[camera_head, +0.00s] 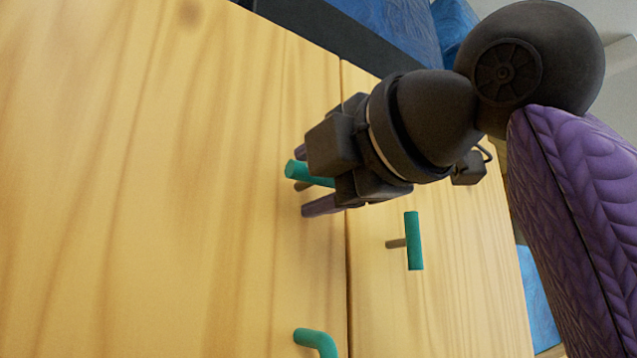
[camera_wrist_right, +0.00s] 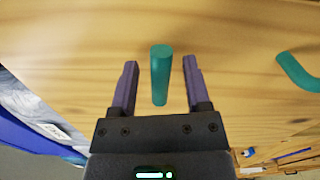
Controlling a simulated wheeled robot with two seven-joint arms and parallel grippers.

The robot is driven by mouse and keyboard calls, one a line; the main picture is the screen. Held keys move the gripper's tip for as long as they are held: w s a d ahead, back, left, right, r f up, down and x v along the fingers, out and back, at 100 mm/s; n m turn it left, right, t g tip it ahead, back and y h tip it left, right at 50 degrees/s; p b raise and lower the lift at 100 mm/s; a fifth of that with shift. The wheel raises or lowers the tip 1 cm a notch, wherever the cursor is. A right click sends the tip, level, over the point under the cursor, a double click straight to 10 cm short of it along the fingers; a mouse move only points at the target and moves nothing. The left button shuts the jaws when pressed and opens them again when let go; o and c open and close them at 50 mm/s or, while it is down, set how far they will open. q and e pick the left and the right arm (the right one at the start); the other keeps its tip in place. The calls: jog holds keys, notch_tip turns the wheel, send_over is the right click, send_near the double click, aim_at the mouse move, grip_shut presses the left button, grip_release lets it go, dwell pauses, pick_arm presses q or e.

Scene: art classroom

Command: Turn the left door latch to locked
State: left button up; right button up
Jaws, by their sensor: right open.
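The left door latch (camera_head: 312,175) is a teal bar on a short stem. It lies roughly crosswise to the wood grain near the inner edge of the left cabinet door (camera_head: 200,190). My right gripper (camera_head: 304,182) is at this latch, its purple fingers on either side of it. In the right wrist view the latch (camera_wrist_right: 161,75) stands between the two spread fingers (camera_wrist_right: 160,66), with gaps on both sides. The gripper is open. Part of the latch is hidden behind the gripper in the head view. My left gripper is not in view.
The right door (camera_head: 450,290) has a similar teal latch (camera_head: 414,241), pointing along the grain, just below my right gripper. A bent teal handle (camera_head: 317,340) sits lower on the left door and shows in the right wrist view (camera_wrist_right: 297,74). Blue items (camera_head: 395,25) lie on top.

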jog(key=shift+w, duration=0.25)
jog(key=c, duration=0.4)
jog(key=shift+s+a, duration=0.1)
grip_shut()
jog(key=shift+f, duration=0.1)
dwell(0.4)
